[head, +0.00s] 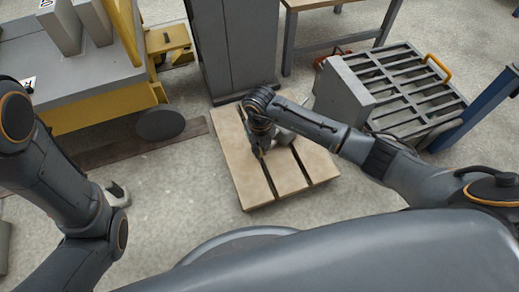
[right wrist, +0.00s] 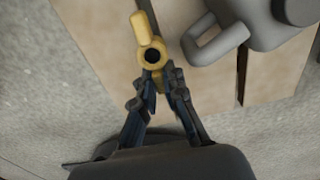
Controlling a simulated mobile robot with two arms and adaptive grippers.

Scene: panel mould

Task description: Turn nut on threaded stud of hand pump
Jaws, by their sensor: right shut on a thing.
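A yellow winged nut (right wrist: 141,28) shows in the right wrist view, with a dark round centre where the stud would be; I cannot make out the threads. My right gripper (right wrist: 159,80) is shut on the nut's near wing. The grey hand pump (right wrist: 262,22) with its looped handle lies beside the nut at the upper right. In the head view my right gripper (head: 260,150) points down over the pallet and largely hides the nut; part of the grey pump (head: 284,136) shows behind the arm. My left gripper (head: 116,194) is small at the left, its fingers unclear.
The pump rests on a slatted wooden pallet (head: 310,160) on the concrete floor. A grey cabinet (head: 235,45) stands close behind it. A yellow-and-grey cart (head: 85,85) is at the left, and a slatted metal rack (head: 400,85) at the right.

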